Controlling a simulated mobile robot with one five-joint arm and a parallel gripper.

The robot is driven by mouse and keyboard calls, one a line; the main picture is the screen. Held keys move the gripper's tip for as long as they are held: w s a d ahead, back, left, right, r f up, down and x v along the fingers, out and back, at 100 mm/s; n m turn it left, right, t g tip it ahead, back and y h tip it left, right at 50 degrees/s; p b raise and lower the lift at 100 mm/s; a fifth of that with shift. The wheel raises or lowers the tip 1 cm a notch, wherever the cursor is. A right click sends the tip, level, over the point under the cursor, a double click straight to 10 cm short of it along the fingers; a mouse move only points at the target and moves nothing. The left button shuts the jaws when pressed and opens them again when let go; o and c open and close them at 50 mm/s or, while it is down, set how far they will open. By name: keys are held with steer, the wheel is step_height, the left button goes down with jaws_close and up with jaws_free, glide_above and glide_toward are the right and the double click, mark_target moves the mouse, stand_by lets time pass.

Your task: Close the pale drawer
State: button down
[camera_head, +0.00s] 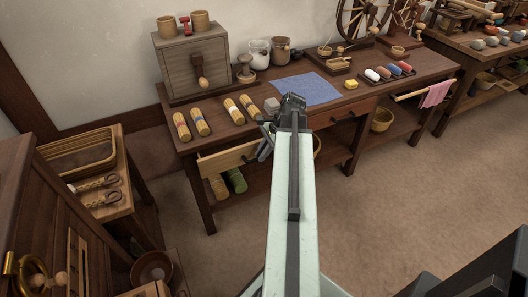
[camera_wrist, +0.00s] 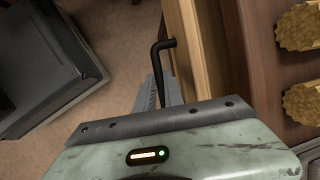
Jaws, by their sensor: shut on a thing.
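The pale drawer (camera_head: 228,158) is under the left part of the long dark table. Its light wood front stands out a little from the table edge. The wrist view shows the drawer front (camera_wrist: 208,60) close up, beside the darker table edge. My gripper (camera_head: 266,143) is at the right part of this front, and my arm hides what lies behind it. In the wrist view, my gripper (camera_wrist: 160,95) is shut on the drawer's black bent handle (camera_wrist: 162,55).
The long table (camera_head: 215,130) carries several straw-coloured bundles, a blue cloth (camera_head: 305,88) and a wooden box (camera_head: 195,65). A reddish drawer (camera_head: 343,113) is right of my arm. A side cabinet (camera_head: 130,200) stands at left. Open floor (camera_head: 400,200) lies at right.

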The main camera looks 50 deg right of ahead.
mark_target(259, 141)
steer(key=shift+w+d, duration=0.1)
steer(key=w, duration=0.1)
steer(key=w+d, duration=0.1)
steer(key=w, duration=0.2)
steer(key=shift+d, duration=0.4)
steer(key=c, duration=1.5)
jaws_free()
steer(key=shift+o, duration=0.2)
steer(key=p+v, duration=0.7)
steer(key=v, duration=0.1)
steer(key=shift+a+r, duration=0.1)
